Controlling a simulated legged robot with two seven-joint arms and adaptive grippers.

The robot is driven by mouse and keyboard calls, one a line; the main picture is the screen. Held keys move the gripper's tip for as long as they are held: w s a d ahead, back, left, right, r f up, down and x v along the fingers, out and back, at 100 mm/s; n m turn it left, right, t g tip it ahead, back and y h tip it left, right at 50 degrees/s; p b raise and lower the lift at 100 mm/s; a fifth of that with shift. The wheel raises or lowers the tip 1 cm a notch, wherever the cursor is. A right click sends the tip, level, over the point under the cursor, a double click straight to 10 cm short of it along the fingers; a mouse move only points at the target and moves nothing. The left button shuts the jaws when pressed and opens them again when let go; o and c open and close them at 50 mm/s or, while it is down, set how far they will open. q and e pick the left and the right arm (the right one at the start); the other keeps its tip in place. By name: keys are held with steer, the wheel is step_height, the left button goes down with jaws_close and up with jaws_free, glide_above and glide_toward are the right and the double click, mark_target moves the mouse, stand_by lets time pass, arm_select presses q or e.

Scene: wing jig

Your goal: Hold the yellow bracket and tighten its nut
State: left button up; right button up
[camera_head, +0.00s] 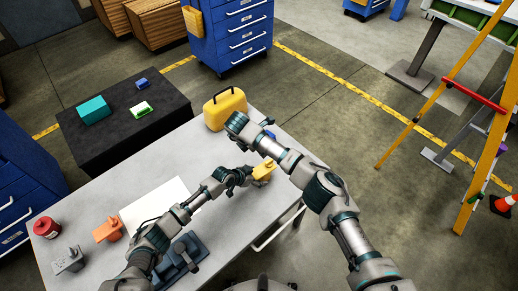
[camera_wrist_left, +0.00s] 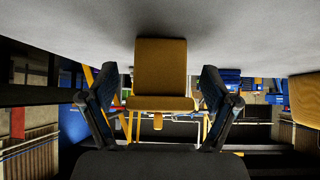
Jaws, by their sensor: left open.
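The yellow bracket (camera_head: 264,170) is near the right edge of the grey table (camera_head: 222,235). My left gripper (camera_head: 247,175) is open right beside it, on its left. In the left wrist view, the bracket's upright plate and flange (camera_wrist_left: 160,75) stand between the two spread fingers of the left gripper (camera_wrist_left: 158,105), with a gap on each side. A small yellow stub shows under the flange; I cannot tell whether it is the nut. My right arm's end (camera_head: 237,123) is above the table by the yellow case; its fingers cannot be made out.
A yellow case (camera_head: 225,108) stands at the table's far edge. An orange bracket (camera_head: 107,230), a grey bracket (camera_head: 68,261), a red can (camera_head: 46,227) and a white sheet (camera_head: 152,203) are at the left. A dark blue-grey fixture (camera_head: 183,257) is at the front. A black table (camera_head: 120,145) stands behind.

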arm_select(q)
steer(key=shift+a, duration=0.1)
steer(key=v, duration=1.1)
steer(key=shift+s+a+r, duration=0.15)
steer(key=shift+a+r, duration=0.1)
steer(key=shift+a, duration=0.05)
